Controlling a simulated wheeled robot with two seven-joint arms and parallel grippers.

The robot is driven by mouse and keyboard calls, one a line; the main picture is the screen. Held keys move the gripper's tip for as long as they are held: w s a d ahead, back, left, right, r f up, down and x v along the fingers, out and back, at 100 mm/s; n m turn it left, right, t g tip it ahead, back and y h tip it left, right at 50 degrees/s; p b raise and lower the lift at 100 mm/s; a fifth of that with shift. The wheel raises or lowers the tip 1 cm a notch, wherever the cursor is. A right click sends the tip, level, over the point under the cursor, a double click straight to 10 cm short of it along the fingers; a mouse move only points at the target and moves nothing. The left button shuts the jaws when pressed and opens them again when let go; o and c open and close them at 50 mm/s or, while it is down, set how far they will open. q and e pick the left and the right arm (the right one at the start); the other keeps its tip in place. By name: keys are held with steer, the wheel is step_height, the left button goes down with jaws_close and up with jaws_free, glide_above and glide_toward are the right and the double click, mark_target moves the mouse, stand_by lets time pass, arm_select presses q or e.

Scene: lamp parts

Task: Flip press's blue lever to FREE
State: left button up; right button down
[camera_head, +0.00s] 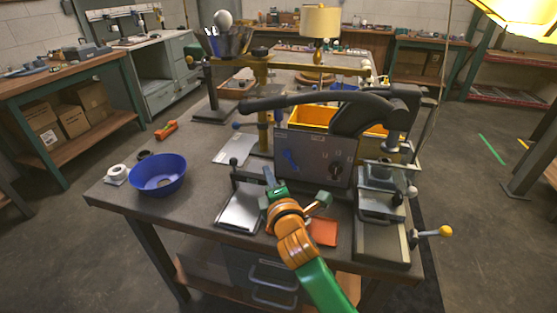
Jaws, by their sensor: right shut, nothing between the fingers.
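The press (402,105) stands at the right of the workbench, with a long black handle reaching left. Its grey front panel (312,153) carries the blue lever (291,160), which sits tilted on the panel's left half. A dark knob with small marks (335,172) is on the right half. The lettering is too small to read. My right gripper (269,174), on a green and orange arm from below, is shut and empty. Its tip shows just left of and below the blue lever; I cannot tell whether they touch. My left gripper is not in view.
A blue bowl (158,173) and a white roll (117,173) are on the bench's left. A metal plate (240,209) and an orange-red sheet (322,231) lie near the front edge. A yellow bin (312,116) stands behind the panel. A vise-like fixture (379,205) is at right.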

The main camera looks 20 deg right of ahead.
mark_target(291, 162)
steer(key=w, duration=0.5)
steer(key=shift+w+d+f+b, duration=0.2)
steer(key=shift+w+f+b, duration=0.05)
steer(key=shift+w+b, duration=0.1)
steer(key=d, duration=0.1)
steer(key=d+p, duration=0.2)
steer(key=shift+s+r, duration=0.35)
steer(key=shift+r, duration=0.05)
steer(key=shift+s+d, duration=0.2)
steer(key=shift+d, duration=0.2)
